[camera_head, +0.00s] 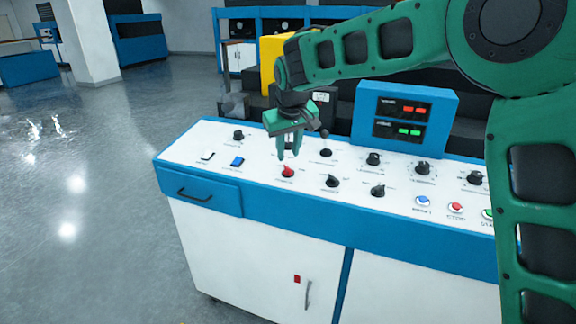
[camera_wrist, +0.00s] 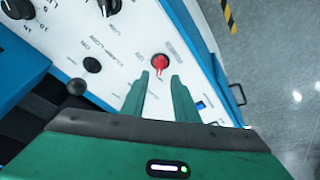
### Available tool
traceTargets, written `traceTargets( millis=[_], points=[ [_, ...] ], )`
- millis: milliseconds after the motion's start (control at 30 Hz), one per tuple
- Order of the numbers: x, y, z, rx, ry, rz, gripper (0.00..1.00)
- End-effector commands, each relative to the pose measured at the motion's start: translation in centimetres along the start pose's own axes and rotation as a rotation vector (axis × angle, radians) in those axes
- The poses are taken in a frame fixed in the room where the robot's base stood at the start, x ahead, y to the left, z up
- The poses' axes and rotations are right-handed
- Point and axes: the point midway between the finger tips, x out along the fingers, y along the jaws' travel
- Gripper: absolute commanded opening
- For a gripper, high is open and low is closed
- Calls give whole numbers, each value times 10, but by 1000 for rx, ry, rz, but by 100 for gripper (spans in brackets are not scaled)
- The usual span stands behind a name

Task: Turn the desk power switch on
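The desk's white sloped panel (camera_head: 255,180) carries a red knob (camera_head: 288,172), which also shows in the wrist view (camera_wrist: 160,61) with its pointer toward my gripper. A blue rocker switch (camera_head: 237,161) and a white rocker switch (camera_head: 207,155) sit to its left. My gripper (camera_head: 288,155) points down just above the red knob. Its two fingers (camera_wrist: 160,78) are apart with nothing between them, and the knob lies just beyond their tips.
Several black knobs (camera_head: 333,181) lie to the right, with blue (camera_head: 423,201) and red (camera_head: 456,207) push buttons. A blue display box (camera_head: 405,115) with red and green readouts stands behind. Open floor (camera_head: 80,200) lies to the left.

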Motion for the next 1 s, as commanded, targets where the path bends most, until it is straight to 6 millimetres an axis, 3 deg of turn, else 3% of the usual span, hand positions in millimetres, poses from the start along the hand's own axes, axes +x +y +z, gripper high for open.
traceTargets(
  millis=[200,400,800,900,1000],
  points=[
    [39,1,1,2,-2,1,27],
    [59,2,1,2,-1,1,27],
    [65,2,0,2,1,0,27],
    [64,2,0,2,1,0,3],
    [64,2,0,2,1,0,0]
  ],
)
